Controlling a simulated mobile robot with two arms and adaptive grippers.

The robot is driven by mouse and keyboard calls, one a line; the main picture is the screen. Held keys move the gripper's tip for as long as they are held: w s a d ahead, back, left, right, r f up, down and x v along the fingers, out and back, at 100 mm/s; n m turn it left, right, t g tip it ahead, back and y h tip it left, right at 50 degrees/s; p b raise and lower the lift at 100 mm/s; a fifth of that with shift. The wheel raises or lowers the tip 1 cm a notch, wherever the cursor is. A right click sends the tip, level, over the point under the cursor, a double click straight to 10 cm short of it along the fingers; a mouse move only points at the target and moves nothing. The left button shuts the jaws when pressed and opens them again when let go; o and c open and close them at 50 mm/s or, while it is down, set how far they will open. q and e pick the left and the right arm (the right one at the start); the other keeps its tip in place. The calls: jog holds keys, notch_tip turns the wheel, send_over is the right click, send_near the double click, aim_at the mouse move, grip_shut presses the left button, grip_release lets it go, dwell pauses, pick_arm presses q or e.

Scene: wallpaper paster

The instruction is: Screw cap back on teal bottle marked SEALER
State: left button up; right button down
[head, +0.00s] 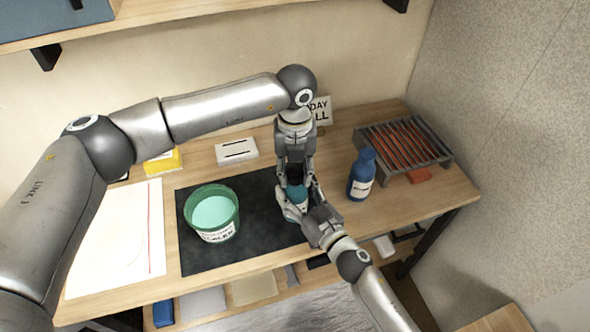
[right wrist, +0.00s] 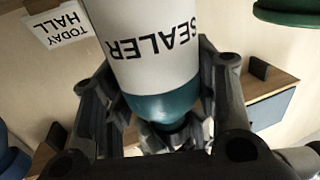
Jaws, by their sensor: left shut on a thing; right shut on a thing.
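The teal bottle (head: 298,190) stands on the right end of the black mat (head: 250,248), partly hidden by my grippers. In the right wrist view the SEALER bottle (right wrist: 165,60) is upside down, with a white label and teal shoulder. My right gripper (head: 302,205) is shut around its body from the front right. My left gripper (head: 296,170) reaches down from above and is shut on a dark cap (head: 295,174) at the bottle's top. The fingers hide most of the cap. I cannot tell whether it sits on the neck.
A green tub (head: 213,232) of pale teal paste stands left on the mat. A blue bottle (head: 361,175) stands close on the right, before a rack with glowing red bars (head: 405,145). A HALL sign (head: 320,110), white box (head: 237,151) and yellow block (head: 163,162) line the back.

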pick_arm(q)
jog(key=m, duration=0.9)
jog(key=shift+m, duration=0.4)
jog(key=m, duration=0.4)
jog(key=shift+m, duration=0.3)
jog(key=m, duration=0.4)
jog(key=shift+m, duration=0.3)
jog(key=o, duration=1.1)
jog(key=shift+r, duration=2.2)
